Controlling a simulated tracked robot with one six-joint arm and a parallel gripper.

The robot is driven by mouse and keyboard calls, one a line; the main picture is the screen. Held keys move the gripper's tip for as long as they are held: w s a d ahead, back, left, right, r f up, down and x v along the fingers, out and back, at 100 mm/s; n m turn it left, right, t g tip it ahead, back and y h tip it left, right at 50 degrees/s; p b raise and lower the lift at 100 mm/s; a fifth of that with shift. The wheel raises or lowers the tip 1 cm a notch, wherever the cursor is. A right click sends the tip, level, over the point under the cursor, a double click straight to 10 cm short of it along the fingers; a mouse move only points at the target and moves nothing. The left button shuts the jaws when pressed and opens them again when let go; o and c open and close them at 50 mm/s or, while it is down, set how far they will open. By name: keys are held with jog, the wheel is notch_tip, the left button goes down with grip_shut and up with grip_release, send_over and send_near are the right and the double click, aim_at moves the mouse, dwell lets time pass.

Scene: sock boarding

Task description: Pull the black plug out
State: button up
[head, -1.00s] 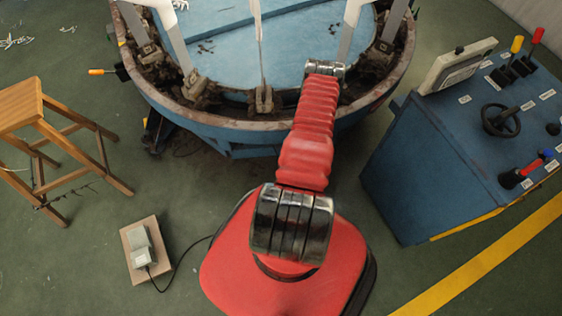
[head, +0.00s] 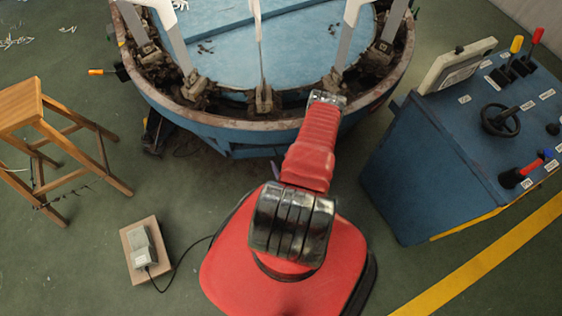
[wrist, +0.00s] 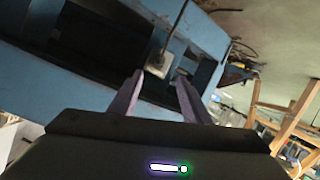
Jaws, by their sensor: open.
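I cannot pick out the black plug for certain in either view. In the wrist view a small pale grey block (wrist: 158,66) with a thin dark line rising from it shows beyond my fingertips, against the dark openings of a blue structure; I cannot tell whether it bears the plug. My gripper (wrist: 159,79) is open, its two fingers apart with nothing visible held between them. The block lies between the fingers in the picture, with no contact visible. In the head view my gripper is hidden.
The round blue machine (head: 255,134) stands ahead. A blue control console (head: 420,170) with levers and a black handwheel (head: 500,118) is at right. A wooden stool (head: 22,105) and a grey pedal (head: 141,245) on a board are at left.

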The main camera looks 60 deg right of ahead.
jog(key=x, duration=1.4)
jog(key=shift+c, duration=0.3)
jog(key=shift+s, duration=0.1)
grip_shut()
